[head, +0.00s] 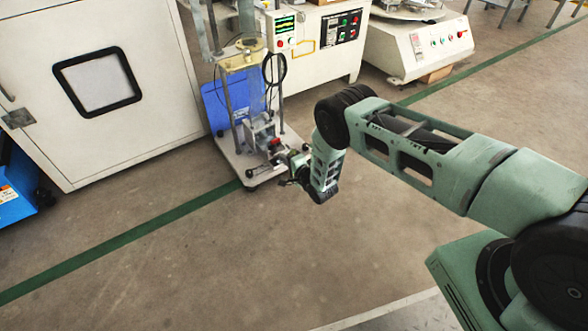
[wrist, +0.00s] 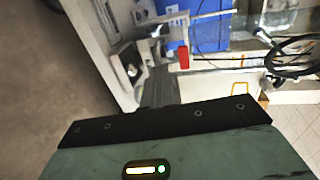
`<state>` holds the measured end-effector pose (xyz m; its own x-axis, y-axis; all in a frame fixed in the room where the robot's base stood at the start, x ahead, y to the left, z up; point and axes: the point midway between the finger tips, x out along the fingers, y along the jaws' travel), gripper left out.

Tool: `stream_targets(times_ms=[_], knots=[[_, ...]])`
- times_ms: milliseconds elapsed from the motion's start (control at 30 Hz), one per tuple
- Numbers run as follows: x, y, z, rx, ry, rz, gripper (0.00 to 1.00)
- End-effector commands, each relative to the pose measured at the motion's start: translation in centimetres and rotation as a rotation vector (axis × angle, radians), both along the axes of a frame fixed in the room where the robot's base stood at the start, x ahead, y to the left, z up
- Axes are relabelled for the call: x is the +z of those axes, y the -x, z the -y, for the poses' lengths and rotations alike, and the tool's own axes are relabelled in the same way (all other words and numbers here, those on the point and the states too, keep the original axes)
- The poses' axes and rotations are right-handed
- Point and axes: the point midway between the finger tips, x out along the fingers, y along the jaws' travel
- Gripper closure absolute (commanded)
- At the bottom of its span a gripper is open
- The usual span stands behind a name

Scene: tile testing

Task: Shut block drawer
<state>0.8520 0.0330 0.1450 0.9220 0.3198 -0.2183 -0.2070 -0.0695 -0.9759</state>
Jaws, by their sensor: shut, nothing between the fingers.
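A small testing stand (head: 243,165) with a pale base plate and upright metal posts stands on the floor in the head view. Low on it is a metal block assembly (head: 262,130) with a red part (head: 275,143). I take this to be the block drawer; I cannot tell how far out it is. In the wrist view the metal block (wrist: 128,66) and red part (wrist: 183,57) are ahead of my gripper. My gripper (head: 288,178) is shut and empty beside the front right of the block. Whether it touches the block is unclear.
A blue container (head: 214,108) is behind the stand. A large white cabinet (head: 100,85) is at left, and a white machine (head: 415,45) is at back right. The floor in front is clear.

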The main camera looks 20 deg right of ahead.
Motion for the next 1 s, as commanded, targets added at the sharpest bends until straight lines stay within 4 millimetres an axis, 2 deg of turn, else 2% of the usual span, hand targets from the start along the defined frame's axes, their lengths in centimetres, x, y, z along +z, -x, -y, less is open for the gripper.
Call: stream_targets(times_ms=[33, 100, 300, 500, 1000], knots=[[-0.4, -1.8, -0.3, -0.004, -0.005, 0.012, 1.0], [-0.5, -3.3, -0.9, -0.002, -0.004, 0.011, 1.0], [-0.2, -6.1, -1.9, -0.001, -0.001, 0.008, 1.0], [0.2, -6.9, -2.1, 0.001, 0.001, 0.008, 1.0], [0.6, -6.8, -2.5, -0.001, 0.0, 0.007, 1.0]])
